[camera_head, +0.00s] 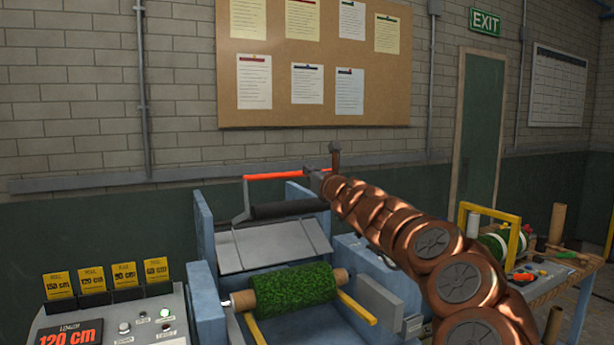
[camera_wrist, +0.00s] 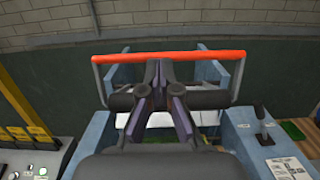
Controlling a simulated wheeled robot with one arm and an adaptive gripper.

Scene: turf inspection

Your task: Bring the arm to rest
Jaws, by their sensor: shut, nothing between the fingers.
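My arm, copper-coloured, reaches from the lower right of the head view up to the machine. My gripper (camera_wrist: 161,75) is shut and empty in the wrist view, with its fingertips close to the red bar (camera_wrist: 170,57). I cannot tell whether they touch it. In the head view my gripper (camera_head: 318,178) is small at the right end of the same red bar, partly hidden by the wrist. The bar tops a grey handle frame on the blue machine (camera_head: 204,225).
A roll of green turf (camera_head: 292,290) lies in the machine below a grey plate (camera_head: 272,243). A control panel (camera_head: 115,325) with yellow cards stands at left. A workbench (camera_head: 560,280) with tools and spools is at right. A notice board (camera_head: 315,65) hangs on the wall behind.

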